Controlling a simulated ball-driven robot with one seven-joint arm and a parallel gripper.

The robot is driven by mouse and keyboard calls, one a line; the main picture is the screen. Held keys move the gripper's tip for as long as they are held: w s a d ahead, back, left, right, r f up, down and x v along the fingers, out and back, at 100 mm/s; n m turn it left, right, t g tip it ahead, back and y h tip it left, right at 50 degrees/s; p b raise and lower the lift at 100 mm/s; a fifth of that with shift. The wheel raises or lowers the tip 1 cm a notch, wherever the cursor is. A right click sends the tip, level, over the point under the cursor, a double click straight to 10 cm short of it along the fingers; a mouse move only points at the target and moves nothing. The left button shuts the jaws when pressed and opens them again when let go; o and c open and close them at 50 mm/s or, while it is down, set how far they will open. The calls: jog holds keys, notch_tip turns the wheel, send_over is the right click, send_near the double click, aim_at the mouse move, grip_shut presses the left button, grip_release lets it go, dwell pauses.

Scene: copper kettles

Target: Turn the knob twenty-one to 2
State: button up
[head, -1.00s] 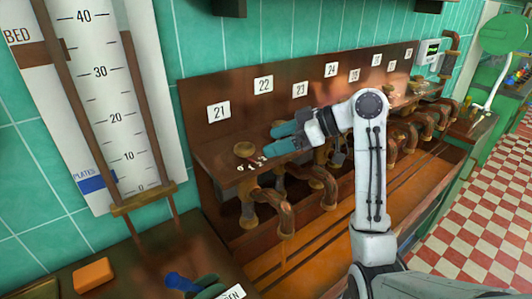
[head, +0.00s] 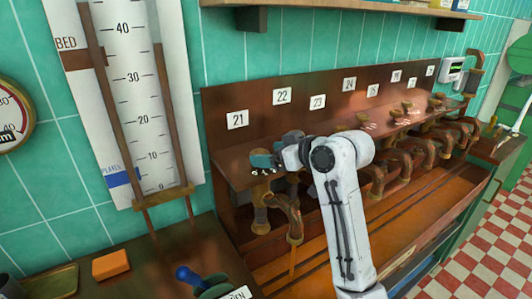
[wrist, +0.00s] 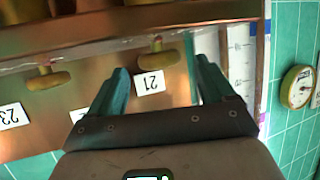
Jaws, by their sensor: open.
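The label 21 (head: 237,119) is on the wooden back panel, at the left end of the row. In the wrist view, upside down, the brass knob twenty-one (wrist: 157,55) sits beside its label (wrist: 150,82). My gripper (wrist: 162,66) is open, with the knob between the lines of its two teal fingers and no clear contact. In the head view my gripper (head: 264,160) is above the shelf below label 21 and hides the knob. Small white dial marks (head: 263,172) show just under the fingers; I cannot read the knob's setting.
A second brass knob (wrist: 47,78) lies to the left in the wrist view. Copper pipes (head: 290,215) hang below the shelf. A tall scale board (head: 125,100) stands left of the panel. An orange block (head: 111,264) and a blue-handled lever (head: 190,277) are in front.

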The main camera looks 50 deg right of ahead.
jog(key=shift+x, duration=1.1)
jog(key=c, duration=1.1)
jog(key=shift+o, duration=0.2)
jog(key=shift+d+n+y, duration=0.15)
jog(key=shift+n+y, duration=0.15)
jog(key=shift+n+y+p, duration=0.3)
jog(key=shift+n+y, duration=0.1)
jog(key=shift+y, duration=0.1)
jog(key=o, duration=1.1)
jog(key=shift+c, duration=0.2)
